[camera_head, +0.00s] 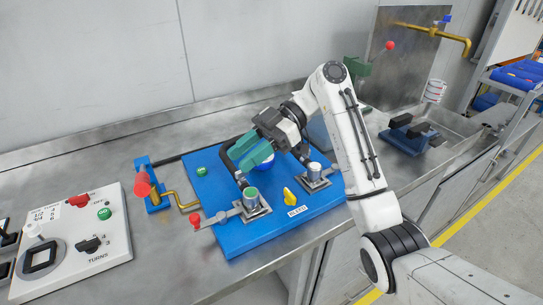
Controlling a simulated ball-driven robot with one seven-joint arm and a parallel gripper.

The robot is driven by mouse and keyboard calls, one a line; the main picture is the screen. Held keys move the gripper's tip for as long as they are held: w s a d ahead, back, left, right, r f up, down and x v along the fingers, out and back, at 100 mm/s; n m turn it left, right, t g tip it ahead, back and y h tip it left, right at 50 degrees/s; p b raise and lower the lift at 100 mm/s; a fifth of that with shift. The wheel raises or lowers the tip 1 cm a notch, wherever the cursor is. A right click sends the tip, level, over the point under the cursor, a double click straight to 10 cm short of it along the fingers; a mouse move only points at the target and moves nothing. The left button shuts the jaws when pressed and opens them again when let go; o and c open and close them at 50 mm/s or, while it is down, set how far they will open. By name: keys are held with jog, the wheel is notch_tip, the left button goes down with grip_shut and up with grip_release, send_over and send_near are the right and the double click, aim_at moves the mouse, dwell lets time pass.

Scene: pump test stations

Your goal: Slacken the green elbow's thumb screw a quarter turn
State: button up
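A green-topped fitting (250,193) stands on a metal plate on the blue board, with a black hose running to it. It looks like the green elbow, though I cannot be sure. A red knob (195,221) sits at the end of a metal strip beside it; I cannot tell whether it is the thumb screw. My gripper (244,148) has teal fingers and is above the board, up and behind the green-topped fitting, apart from it in the picture. The finger gap is too small and overlapped to read. A blue round part (265,161) shows just below the fingers.
The blue board (235,238) also bears a white-topped fitting (314,169), a yellow knob (289,195) and a green button (201,171). A brass pipe with a red handle (142,186) stands left. A white control panel (112,248) is at far left. Bare bench (180,277) shows in front.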

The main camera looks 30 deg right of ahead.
jog(key=s+r, duration=0.5)
jog(key=s, duration=0.5)
jog(key=shift+s+r, duration=0.25)
jog(key=shift+r, duration=0.1)
